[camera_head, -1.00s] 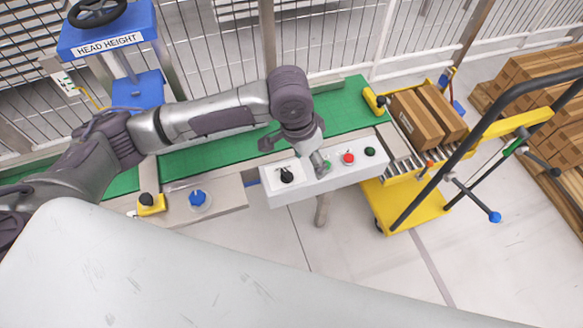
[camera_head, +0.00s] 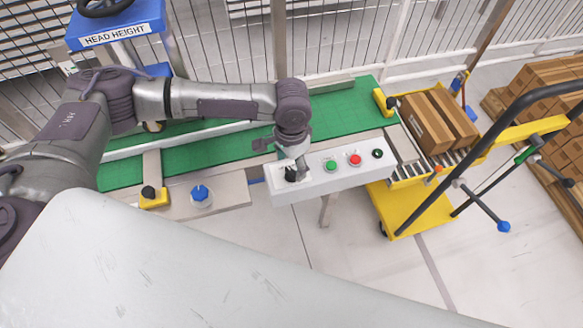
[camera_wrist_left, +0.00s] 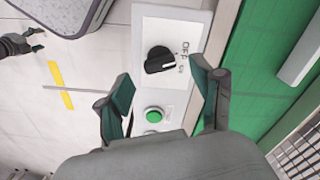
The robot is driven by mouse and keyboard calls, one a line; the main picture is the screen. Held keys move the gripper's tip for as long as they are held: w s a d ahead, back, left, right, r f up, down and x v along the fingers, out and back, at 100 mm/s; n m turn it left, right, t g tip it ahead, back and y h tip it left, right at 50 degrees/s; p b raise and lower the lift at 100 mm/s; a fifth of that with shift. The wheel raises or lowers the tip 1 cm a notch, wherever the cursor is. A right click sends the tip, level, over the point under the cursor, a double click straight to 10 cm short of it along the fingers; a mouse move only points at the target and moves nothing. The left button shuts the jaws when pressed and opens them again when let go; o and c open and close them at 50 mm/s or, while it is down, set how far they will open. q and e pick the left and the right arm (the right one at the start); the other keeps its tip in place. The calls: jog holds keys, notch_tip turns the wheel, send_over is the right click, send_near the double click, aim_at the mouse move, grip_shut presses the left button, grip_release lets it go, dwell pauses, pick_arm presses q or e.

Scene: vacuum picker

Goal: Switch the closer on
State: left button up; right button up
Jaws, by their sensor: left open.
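The control box (camera_head: 312,181) is a long white panel at the front edge of the green conveyor. It carries a black rotary knob, a green button (camera_head: 330,166), a red button (camera_head: 354,159) and a black button (camera_head: 377,153). My left gripper (camera_head: 296,174) points down over the knob end and partly covers the knob. In the left wrist view the black knob (camera_wrist_left: 160,60) sits on a plate with an OFF mark, just beyond the fingertips. My left gripper (camera_wrist_left: 160,82) is open there, its fingers apart, with the green button (camera_wrist_left: 153,116) nearer the palm.
A green conveyor (camera_head: 228,148) runs behind the box. A blue knob (camera_head: 200,193) and a yellow-based black knob (camera_head: 152,196) are at left. A yellow cart (camera_head: 405,208) with brown boxes (camera_head: 426,122) stands at right. A wire fence is behind.

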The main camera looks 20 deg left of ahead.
aim_at(291, 174)
pick_arm(q)
jog(key=shift+f, duration=1.5)
jog(key=shift+c, duration=0.2)
jog(key=c, duration=1.1)
jog(key=shift+r+m+p, duration=0.25)
jog(key=shift+m+p, duration=0.55)
jog(key=shift+p, duration=0.3)
jog(key=shift+m+p, duration=2)
jog(key=shift+m, duration=0.4)
jog(key=shift+f+m+p, duration=0.15)
jog(key=shift+m+p, duration=0.5)
jog(key=shift+m, duration=0.65)
